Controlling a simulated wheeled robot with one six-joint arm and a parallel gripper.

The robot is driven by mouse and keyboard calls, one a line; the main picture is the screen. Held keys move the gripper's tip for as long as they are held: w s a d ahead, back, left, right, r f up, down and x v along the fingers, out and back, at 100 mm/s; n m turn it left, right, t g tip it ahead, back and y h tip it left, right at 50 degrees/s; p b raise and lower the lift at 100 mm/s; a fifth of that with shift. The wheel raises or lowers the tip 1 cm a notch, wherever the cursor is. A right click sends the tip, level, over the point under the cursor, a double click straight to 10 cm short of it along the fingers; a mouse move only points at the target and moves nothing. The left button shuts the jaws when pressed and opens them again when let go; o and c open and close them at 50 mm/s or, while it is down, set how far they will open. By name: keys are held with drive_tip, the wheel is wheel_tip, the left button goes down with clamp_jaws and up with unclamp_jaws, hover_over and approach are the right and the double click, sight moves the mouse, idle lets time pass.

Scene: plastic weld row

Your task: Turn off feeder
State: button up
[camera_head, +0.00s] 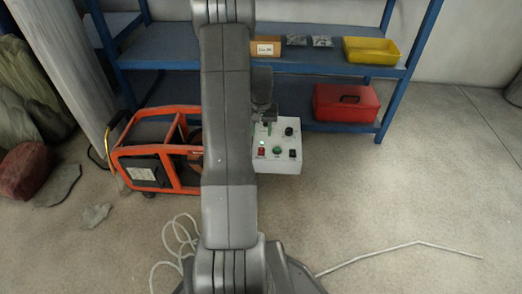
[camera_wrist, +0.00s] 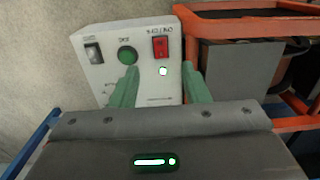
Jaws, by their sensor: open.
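The feeder is a white control box (camera_head: 265,166) on the floor, right of my arm in the head view. Its panel also shows in the wrist view (camera_wrist: 118,82). It carries a red switch (camera_wrist: 160,47), a green round button (camera_wrist: 127,56) and a black switch (camera_wrist: 94,53). A small bright lamp (camera_wrist: 163,71) is lit beside the red switch. My gripper (camera_wrist: 158,78) is open and empty, its two green fingers spread before the panel, with the red switch beyond the gap. Whether a fingertip touches the panel cannot be told.
An orange-framed machine (camera_head: 187,112) stands left of the box, partly behind my arm. A blue shelf (camera_head: 180,45) behind holds a yellow bin (camera_head: 371,57) and a red case (camera_head: 346,106). A white cable (camera_head: 400,247) lies on the floor. Floor at the right is mostly clear.

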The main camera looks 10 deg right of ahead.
sight(261, 153)
wheel_tip(261, 153, down, 10)
drive_tip(key=b, duration=0.3)
drive_tip(key=shift+f, duration=0.15)
